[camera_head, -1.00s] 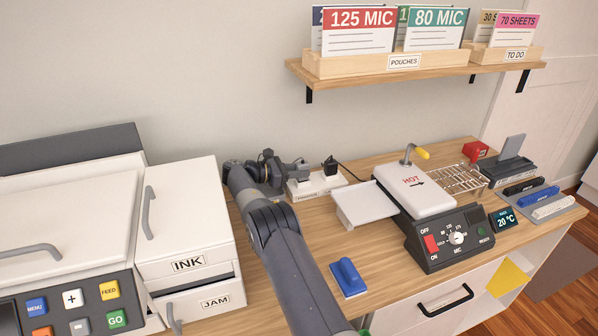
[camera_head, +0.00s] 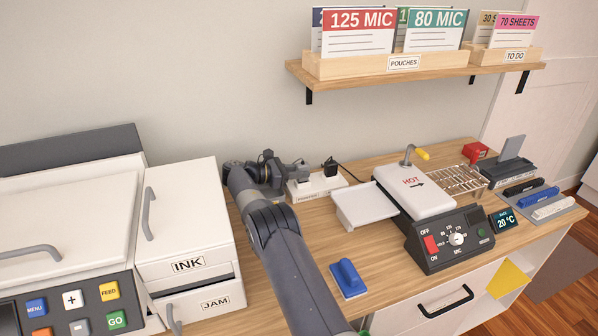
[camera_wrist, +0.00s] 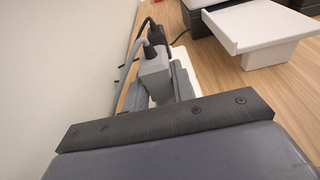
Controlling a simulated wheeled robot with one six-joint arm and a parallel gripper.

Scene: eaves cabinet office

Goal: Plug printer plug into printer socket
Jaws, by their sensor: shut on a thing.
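A grey plug (camera_wrist: 153,75) with a grey cable sits between the fingers of my gripper (camera_wrist: 158,88), which is shut on it. In the head view, my gripper (camera_head: 298,172) is at the left part of a white socket strip (camera_head: 322,190) by the wall. The plug is right over or at the strip; its prongs are hidden, so I cannot tell whether it is seated. A black plug (camera_head: 330,166) stands in the strip just beyond, and it also shows in the wrist view (camera_wrist: 157,36). Lettering on the strip is too small to read.
A white tray (camera_head: 352,218) of the laminator (camera_head: 455,235) is right of the strip. A big white printer (camera_head: 190,235) stands left of my arm. A blue-handled block (camera_head: 347,277) lies in front. The wall is close behind; a shelf (camera_head: 420,70) hangs above.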

